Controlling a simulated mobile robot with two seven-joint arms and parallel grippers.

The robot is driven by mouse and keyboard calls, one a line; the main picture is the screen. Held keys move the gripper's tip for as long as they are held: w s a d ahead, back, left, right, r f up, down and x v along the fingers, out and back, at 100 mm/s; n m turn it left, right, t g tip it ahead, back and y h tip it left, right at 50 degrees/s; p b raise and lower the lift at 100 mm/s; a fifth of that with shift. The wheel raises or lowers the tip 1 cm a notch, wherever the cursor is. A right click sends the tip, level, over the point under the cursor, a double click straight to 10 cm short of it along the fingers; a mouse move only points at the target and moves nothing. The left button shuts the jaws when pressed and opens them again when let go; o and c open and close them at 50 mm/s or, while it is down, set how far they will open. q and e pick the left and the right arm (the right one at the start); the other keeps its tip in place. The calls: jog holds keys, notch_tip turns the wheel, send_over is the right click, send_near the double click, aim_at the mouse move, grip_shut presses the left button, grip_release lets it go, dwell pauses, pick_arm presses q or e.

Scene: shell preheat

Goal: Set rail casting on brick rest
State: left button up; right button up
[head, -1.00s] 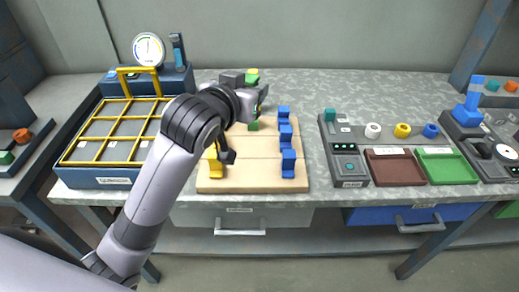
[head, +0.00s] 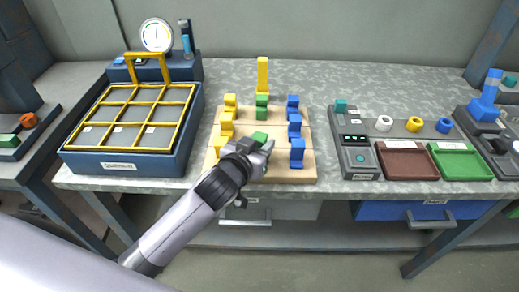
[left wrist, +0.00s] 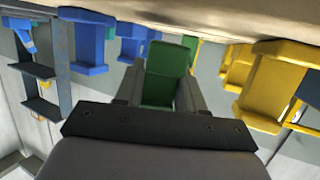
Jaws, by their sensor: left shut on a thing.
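My left gripper (head: 256,150) is at the front middle of the pale tan board (head: 230,178), shut on a green casting (head: 259,137). In the left wrist view the green casting (left wrist: 165,75) sits between the two jaws (left wrist: 158,98). I cannot tell whether it touches the board. Another green casting (head: 262,106) stands in the board's back middle. Yellow castings (head: 226,129) stand along the left side and blue castings (head: 295,126) along the right. I cannot tell which piece is called the rail casting. My right gripper is not in view.
A blue quench tank (head: 128,169) with a yellow grid and a dial (head: 157,34) stands left. Right are a grey control box (head: 359,158), a brown tray (head: 405,160) and a green tray (head: 461,160). The counter behind is clear.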

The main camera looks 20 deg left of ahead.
pick_arm(q)
jog(key=shift+f, duration=0.65)
jog(key=shift+f, duration=0.25)
jog(key=o, duration=1.1)
jog(key=shift+o, duration=0.2)
jog(key=shift+r, duration=0.1)
